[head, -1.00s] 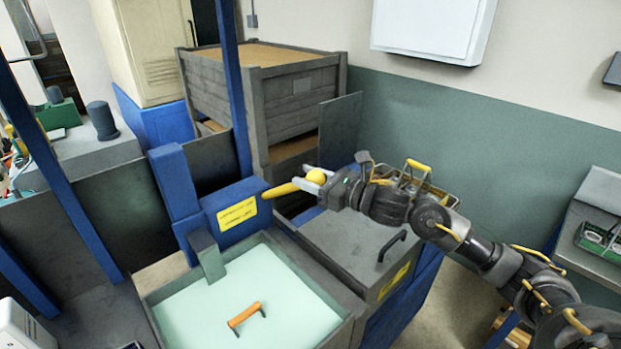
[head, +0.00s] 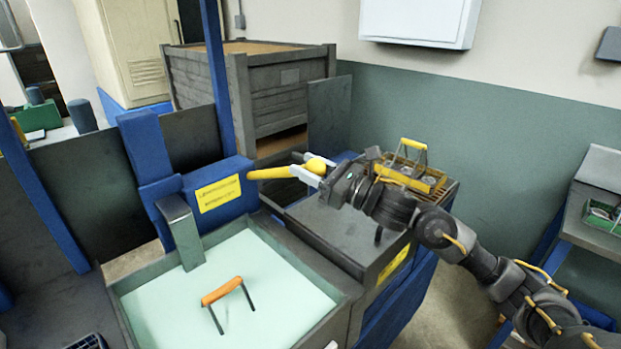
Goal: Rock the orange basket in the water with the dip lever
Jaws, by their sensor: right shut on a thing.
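The water tank (head: 135,312) is a grey-rimmed basin of pale green water at the lower middle. The orange handle (head: 222,291) of the basket stands out of the water on two dark legs; the basket's body is hidden below. The dip lever (head: 270,173) is a yellow bar with a yellow ball near its end, coming out of the blue housing (head: 218,200) with a yellow label. My right gripper (head: 312,172) is shut on the lever by the ball. My left gripper is not in view.
A yellow-handled basket (head: 428,183) with parts stands on the bench behind my right arm. A dark lidded box (head: 330,228) with a black handle adjoins the tank. A large grey wooden crate (head: 285,100) stands behind. Blue posts rise at the left.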

